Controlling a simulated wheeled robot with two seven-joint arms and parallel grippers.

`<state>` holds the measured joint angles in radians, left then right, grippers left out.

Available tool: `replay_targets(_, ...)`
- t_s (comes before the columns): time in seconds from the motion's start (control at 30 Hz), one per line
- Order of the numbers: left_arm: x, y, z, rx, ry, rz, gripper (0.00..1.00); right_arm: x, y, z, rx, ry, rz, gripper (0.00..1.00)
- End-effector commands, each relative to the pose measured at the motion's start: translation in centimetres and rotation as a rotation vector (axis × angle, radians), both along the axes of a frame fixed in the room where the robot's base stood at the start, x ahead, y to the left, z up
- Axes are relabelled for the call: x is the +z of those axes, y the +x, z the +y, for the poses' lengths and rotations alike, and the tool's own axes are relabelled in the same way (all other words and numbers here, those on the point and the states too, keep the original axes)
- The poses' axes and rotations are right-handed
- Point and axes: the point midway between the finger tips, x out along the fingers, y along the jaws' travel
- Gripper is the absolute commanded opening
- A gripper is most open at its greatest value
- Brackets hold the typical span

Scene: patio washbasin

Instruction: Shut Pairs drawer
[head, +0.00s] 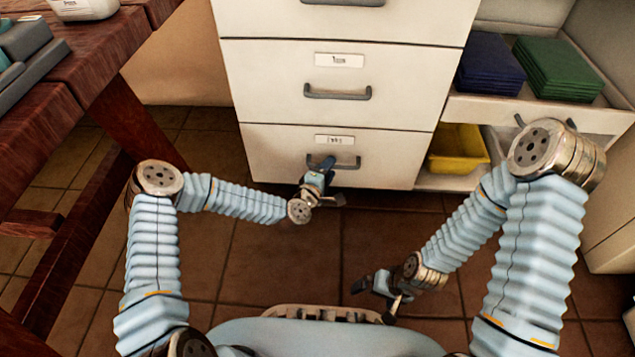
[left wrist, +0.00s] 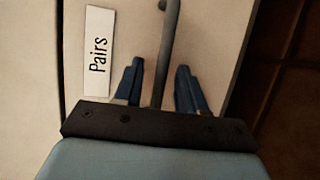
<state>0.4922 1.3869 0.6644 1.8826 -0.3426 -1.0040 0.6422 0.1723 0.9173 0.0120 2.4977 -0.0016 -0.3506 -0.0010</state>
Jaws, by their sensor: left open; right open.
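The Pairs drawer (head: 270,160) is the bottom drawer of the white cabinet, and its front looks flush with the drawers above. Its label (left wrist: 98,52) reads "Pairs" in the left wrist view. Its grey bar handle (head: 347,164) also shows in the left wrist view (left wrist: 169,35). My left gripper (head: 324,172) is at the drawer front by the handle. In the left wrist view its open blue fingers (left wrist: 160,85) lie on either side of the handle's line; contact cannot be told. My right gripper (head: 372,287) is open and empty, low above the floor.
More drawers with grey handles (head: 338,92) are above. At right, an open shelf (head: 540,112) holds blue (head: 490,65) and green stacks (head: 558,70), with a yellow bin (head: 458,148) below. A wooden table (head: 75,80) stands at left. Tiled floor before the cabinet is clear.

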Motion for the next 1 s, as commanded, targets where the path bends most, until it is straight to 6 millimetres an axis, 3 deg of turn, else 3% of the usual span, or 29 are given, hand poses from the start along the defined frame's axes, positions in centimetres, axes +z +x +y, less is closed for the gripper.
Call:
replay_targets(0.2, 1.1, -5.1, 2.2, 0.001, 0.001, 0.006, 0.4, 1.2, -0.1, 0.0, 0.002, 0.0, 0.002, 1.0)
replay_targets(0.4, 1.5, -8.6, 3.7, 0.002, 0.002, 0.008, 0.4, 1.6, -0.1, 0.0, 0.002, 0.001, 0.003, 1.0)
replay_targets(0.6, 1.8, -9.9, 4.3, 0.003, 0.001, 0.006, 0.4, 1.7, -0.1, 0.0, 0.003, 0.001, 0.004, 1.0)
replay_targets(1.0, 1.7, -10.0, 4.3, 0.003, 0.001, 0.007, 0.4, 1.7, -0.1, 0.0, 0.003, 0.001, 0.004, 1.0)
